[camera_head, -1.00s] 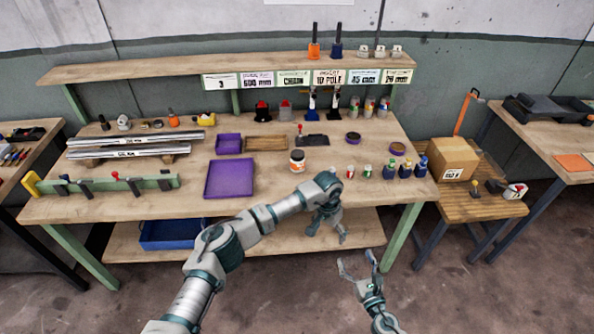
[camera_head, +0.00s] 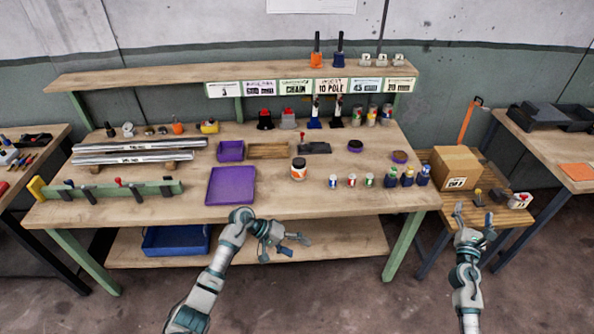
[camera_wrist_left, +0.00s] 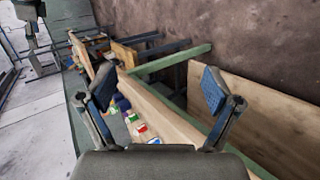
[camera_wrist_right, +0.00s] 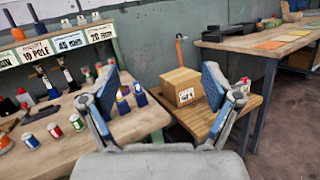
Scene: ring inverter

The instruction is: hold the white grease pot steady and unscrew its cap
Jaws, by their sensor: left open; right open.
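The white grease pot (camera_head: 298,170) stands upright on the workbench, just right of the purple tray, with a dark cap on top and an orange band. What looks like the same pot is cut off at the left edge of the right wrist view (camera_wrist_right: 5,142). My left gripper (camera_head: 284,248) is open and empty, in front of the bench and lower than its top, nearer than the pot. My right gripper (camera_head: 474,214) is open and empty by the small side table, well right of the pot. Nothing touches the pot.
The purple tray (camera_head: 230,188) lies left of the pot. Small cans (camera_head: 351,181) and blue bottles (camera_head: 407,177) stand to its right. A cardboard box (camera_head: 457,168) sits on the side table beyond my right gripper. The bench front before the pot is clear.

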